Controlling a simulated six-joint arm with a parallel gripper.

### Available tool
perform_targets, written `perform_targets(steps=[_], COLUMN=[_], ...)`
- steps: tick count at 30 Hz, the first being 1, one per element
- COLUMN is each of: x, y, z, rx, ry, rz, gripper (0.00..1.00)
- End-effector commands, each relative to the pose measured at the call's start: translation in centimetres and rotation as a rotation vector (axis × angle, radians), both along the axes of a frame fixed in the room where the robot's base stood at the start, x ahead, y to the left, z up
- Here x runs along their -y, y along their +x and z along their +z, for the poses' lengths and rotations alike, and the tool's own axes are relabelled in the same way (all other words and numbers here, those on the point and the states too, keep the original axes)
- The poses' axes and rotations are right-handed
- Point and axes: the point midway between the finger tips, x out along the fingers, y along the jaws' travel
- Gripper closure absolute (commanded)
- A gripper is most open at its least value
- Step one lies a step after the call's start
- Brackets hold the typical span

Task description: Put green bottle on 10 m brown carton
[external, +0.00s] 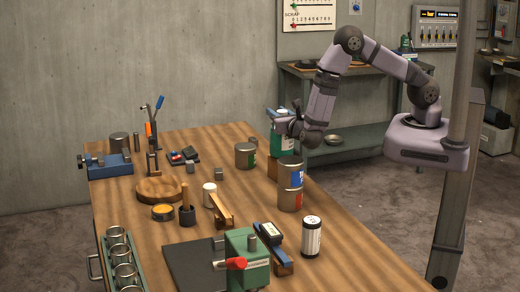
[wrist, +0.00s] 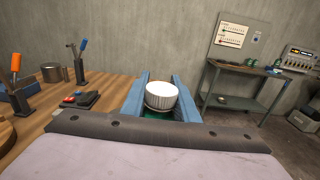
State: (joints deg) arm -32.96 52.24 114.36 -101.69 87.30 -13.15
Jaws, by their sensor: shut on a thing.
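The green bottle (external: 284,146) is upright at the far right edge of the table. My gripper (external: 283,121) is shut on its upper part. In the wrist view its white ribbed cap (wrist: 161,96) shows between the two blue fingers of my gripper (wrist: 160,103), with a little green below. A small brown block (external: 272,169), perhaps the brown carton, shows directly under the bottle, partly hidden by cans. I cannot tell whether the bottle touches it. No carton label is readable.
Stacked cans (external: 290,185) stand just in front of the bottle, and another can (external: 245,156) is to its left. A green machine (external: 246,262) and a white-labelled cylinder (external: 311,237) are nearer. The table's (external: 355,255) right front is clear.

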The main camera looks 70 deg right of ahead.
Motion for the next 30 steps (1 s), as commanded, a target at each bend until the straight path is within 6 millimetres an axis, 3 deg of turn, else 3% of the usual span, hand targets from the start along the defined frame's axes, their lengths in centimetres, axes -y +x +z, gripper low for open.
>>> perform_targets(steps=[12, 13, 15, 30], x=[-0.03, -0.01, -0.01, -0.53], y=[0.05, 0.01, 0.01, -0.36], z=[-0.31, -0.43, -0.33, -0.23], rx=[0.004, 0.001, 0.001, 0.001], ry=[0.0, 0.001, 0.001, 0.001], rz=[0.0, 0.0, 0.0, 0.003], gripper=[1.0, 0.7, 0.54, 0.54])
